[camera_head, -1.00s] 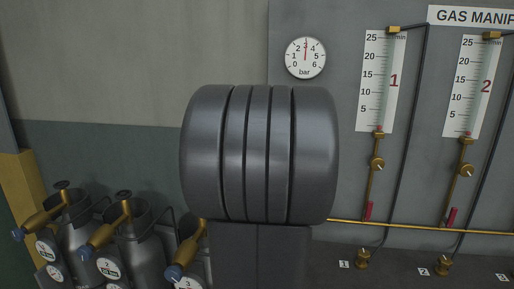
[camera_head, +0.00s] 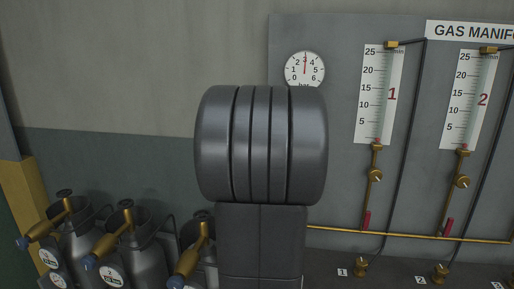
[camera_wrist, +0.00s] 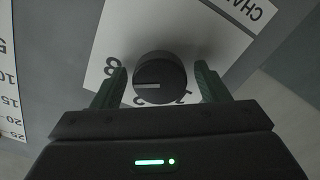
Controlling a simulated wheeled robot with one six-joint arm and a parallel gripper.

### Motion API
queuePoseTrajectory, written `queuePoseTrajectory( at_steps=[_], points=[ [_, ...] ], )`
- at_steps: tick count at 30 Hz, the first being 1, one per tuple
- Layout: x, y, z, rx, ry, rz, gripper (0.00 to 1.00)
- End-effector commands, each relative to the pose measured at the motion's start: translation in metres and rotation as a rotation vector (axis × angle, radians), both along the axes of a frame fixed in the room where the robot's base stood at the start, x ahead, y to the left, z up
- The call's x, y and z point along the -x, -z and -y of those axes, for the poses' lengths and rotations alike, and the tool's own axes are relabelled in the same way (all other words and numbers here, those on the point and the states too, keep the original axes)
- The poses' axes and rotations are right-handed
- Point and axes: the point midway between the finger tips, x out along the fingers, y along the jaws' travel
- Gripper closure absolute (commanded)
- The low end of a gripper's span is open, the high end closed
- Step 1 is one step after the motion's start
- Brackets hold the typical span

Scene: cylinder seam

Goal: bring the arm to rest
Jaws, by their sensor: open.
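My gripper (camera_wrist: 160,72) shows in the wrist view with its two dark green fingers apart, so it is open. A round black knob (camera_wrist: 160,80) with a white pointer line shows between the fingers. The fingers appear clear of its sides, but how far the knob lies beyond the tips is hard to tell. The knob sits on a white dial plate (camera_wrist: 128,32) with printed numbers. My large dark arm link fills the middle of the head view and hides the gripper there.
A grey panel carries a round bar gauge (camera_head: 304,69), flow tube 1 (camera_head: 379,95) and flow tube 2 (camera_head: 469,100). A brass pipe (camera_head: 400,234) runs below them. Several gas cylinders (camera_head: 140,245) stand at the lower left. The wall at the upper left is bare.

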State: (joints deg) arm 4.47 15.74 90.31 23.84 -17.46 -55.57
Motion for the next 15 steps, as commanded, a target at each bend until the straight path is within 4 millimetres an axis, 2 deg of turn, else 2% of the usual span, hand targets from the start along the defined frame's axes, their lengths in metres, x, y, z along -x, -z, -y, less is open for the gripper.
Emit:
queuePoseTrajectory(
  at_steps=[4, 9, 15],
  points=[
    [0.002, -0.001, -0.001, 0.11, -0.001, -0.023, 0.32],
    [0.017, 0.0, -0.004, 0.104, -0.001, -0.02, 0.32],
    [0.021, 0.0, -0.005, 0.102, -0.001, -0.02, 0.32]
  ],
)
